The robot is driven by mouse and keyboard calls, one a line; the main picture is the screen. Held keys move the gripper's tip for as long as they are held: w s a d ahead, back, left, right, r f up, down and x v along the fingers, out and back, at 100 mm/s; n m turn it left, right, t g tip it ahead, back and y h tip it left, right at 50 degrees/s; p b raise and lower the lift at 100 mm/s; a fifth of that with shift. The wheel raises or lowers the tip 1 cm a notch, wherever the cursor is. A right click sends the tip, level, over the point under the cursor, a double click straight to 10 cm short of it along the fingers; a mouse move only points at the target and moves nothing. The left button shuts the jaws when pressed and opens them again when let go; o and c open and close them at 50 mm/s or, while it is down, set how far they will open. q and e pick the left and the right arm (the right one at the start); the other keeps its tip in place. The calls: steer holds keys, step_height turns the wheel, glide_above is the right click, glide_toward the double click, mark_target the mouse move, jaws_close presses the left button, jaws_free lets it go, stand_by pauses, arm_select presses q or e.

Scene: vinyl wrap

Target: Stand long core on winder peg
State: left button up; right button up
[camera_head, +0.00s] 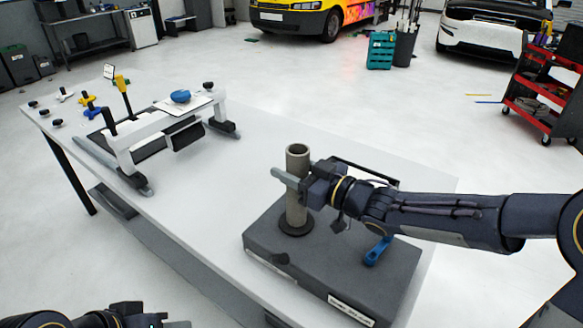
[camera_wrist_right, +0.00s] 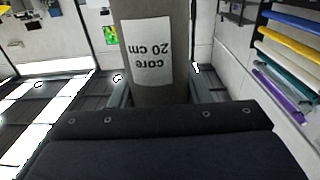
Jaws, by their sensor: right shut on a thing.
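The long core (camera_head: 297,160) is a grey-brown hollow tube, upright over a black round flange (camera_head: 296,228) on the dark grey winder block (camera_head: 330,268). Its lower end meets the flange in the picture; any peg inside is hidden, and I cannot tell whether it rests fully down. My right gripper (camera_head: 287,179) is shut on the core around its middle, coming from the right. In the right wrist view the core (camera_wrist_right: 150,95) stands between the fingers, with a white label reading "core 20 cm" upside down. My left gripper (camera_head: 150,318) shows only partly at the bottom left edge.
A white-framed stand (camera_head: 165,130) with a blue round item (camera_head: 181,97) is on the left of the white table (camera_head: 225,185). The table between is clear.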

stand_by(0.3)
steer(key=o, duration=1.1)
steer(key=shift+d, duration=0.1)
steer(key=v, duration=0.7)
steer(key=shift+s+d+r, duration=0.1)
steer(key=shift+s+d, duration=0.15)
steer(key=shift+s, duration=0.05)
